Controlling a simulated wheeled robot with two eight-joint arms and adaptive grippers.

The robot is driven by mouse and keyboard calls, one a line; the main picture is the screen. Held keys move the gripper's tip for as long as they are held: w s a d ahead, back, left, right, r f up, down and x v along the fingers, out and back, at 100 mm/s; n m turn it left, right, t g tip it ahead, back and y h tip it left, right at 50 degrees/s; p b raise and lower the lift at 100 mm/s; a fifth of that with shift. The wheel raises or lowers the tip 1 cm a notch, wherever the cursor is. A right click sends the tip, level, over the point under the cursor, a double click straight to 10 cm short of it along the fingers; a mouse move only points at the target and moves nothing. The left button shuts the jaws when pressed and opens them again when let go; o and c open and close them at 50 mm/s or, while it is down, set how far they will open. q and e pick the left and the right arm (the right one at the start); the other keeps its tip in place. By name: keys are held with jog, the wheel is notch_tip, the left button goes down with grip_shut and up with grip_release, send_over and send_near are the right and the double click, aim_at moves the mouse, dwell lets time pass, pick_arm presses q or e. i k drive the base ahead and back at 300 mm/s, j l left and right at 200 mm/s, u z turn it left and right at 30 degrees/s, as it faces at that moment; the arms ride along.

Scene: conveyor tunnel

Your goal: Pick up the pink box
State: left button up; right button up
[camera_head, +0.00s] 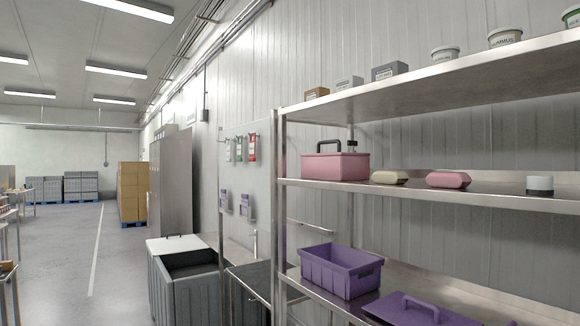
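The pink box (335,167) has a dark handle on top and sits upright at the left end of the middle shelf (450,194) of a metal rack. A small pink rounded container (448,180) lies farther right on the same shelf. A cream rounded container (389,177) lies between the two. Neither of my grippers is in view.
A purple crate (341,270) and a purple lid (415,309) are on the lower shelf. Small boxes and tubs line the top shelf (440,85). A metal post (281,220) stands at the rack's left end. A grey bin (183,280) stands left; open floor (100,260) lies beyond.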

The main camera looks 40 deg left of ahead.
aim_at(339, 169)
jog(key=u, duration=1.2)
